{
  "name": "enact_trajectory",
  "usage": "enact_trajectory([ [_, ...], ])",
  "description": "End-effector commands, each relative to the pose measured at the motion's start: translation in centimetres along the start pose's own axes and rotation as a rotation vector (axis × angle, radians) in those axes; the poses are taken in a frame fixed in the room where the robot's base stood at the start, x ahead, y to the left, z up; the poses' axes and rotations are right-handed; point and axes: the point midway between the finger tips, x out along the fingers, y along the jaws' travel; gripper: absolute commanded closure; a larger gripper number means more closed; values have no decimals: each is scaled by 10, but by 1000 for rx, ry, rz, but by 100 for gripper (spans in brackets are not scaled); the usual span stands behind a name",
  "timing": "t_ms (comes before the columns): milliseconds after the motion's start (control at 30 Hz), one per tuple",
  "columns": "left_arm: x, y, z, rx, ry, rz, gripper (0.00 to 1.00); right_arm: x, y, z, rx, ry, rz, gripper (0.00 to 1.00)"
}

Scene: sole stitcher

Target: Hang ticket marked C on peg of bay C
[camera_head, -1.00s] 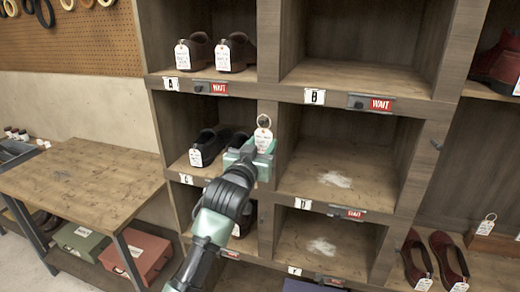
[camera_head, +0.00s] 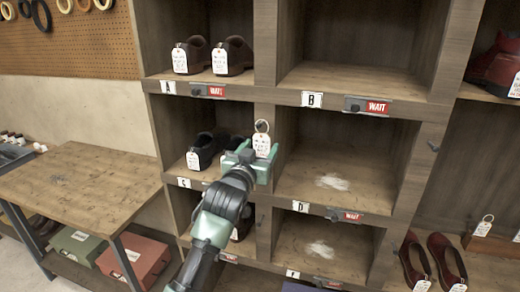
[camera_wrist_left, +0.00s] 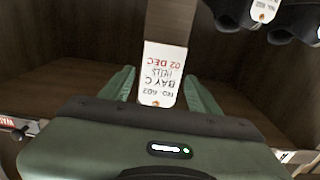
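My left gripper (camera_head: 252,158) is shut on a white ticket (camera_head: 262,145) with a metal ring (camera_head: 262,126) at its top. In the left wrist view the ticket (camera_wrist_left: 162,75) sits upside down between the fingertips (camera_wrist_left: 162,92) and reads BAY C. The gripper is in front of the upright between bay C and the bay to its right. Bay C (camera_head: 184,182) has its letter plate on the shelf edge at left, and dark shoes (camera_head: 206,150) with a tag stand inside. The gripper hides the right part of that shelf edge, and I cannot make out bay C's peg. My right gripper is out of view.
Bay A above holds dark shoes (camera_head: 233,56). Bays B (camera_head: 312,100) and D (camera_head: 300,206) are empty, with knobs and red WAIT plates on their edges. A wooden bench (camera_head: 85,195) stands at left. Red shoes (camera_head: 446,262) stand at lower right.

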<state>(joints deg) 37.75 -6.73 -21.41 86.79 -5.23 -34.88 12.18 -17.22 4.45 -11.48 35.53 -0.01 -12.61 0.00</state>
Motion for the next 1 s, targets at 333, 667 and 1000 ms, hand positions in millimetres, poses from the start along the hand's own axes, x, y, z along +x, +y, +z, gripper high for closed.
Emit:
enact_trajectory([
  [333, -1, 0, 0, 0, 0, 0, 32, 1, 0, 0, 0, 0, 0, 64],
  [667, -42, 0, 4, -1, 1, 0, 32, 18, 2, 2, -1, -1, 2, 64],
  [1000, -75, -2, 12, -1, -17, -2, 32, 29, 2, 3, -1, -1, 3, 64],
])
